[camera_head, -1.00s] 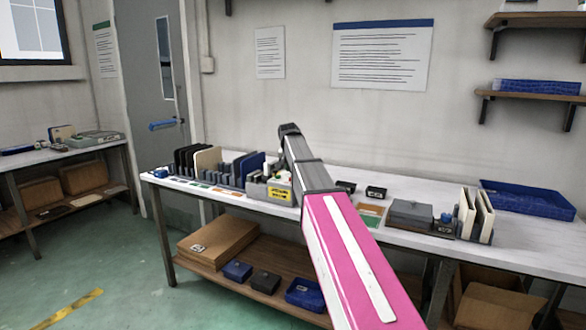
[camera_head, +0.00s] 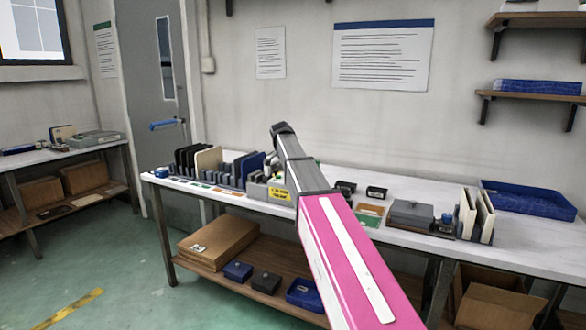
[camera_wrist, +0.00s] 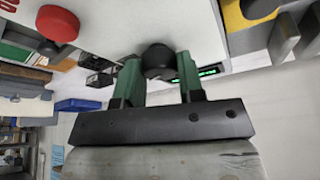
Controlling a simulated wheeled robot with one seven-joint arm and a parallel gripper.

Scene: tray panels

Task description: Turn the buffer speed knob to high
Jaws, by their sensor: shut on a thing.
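A round black knob (camera_wrist: 158,60) sits on a pale panel in the wrist view. My gripper (camera_wrist: 158,68) has its two green fingers on either side of the knob and is shut on it. A small green-lit display (camera_wrist: 195,74) is beside the knob, partly behind the right finger. I cannot read the display or any speed marks. In the head view, the grey machine with a yellow label (camera_head: 279,193) stands on the bench, partly hidden by my arm. My fingers and the knob are hidden there.
A red button (camera_wrist: 58,24) stands at the upper left of the wrist view. On the white bench, a rack of upright panels (camera_head: 209,160) stands left of the machine. A grey box (camera_head: 411,213) and a blue tray (camera_head: 527,199) are to the right.

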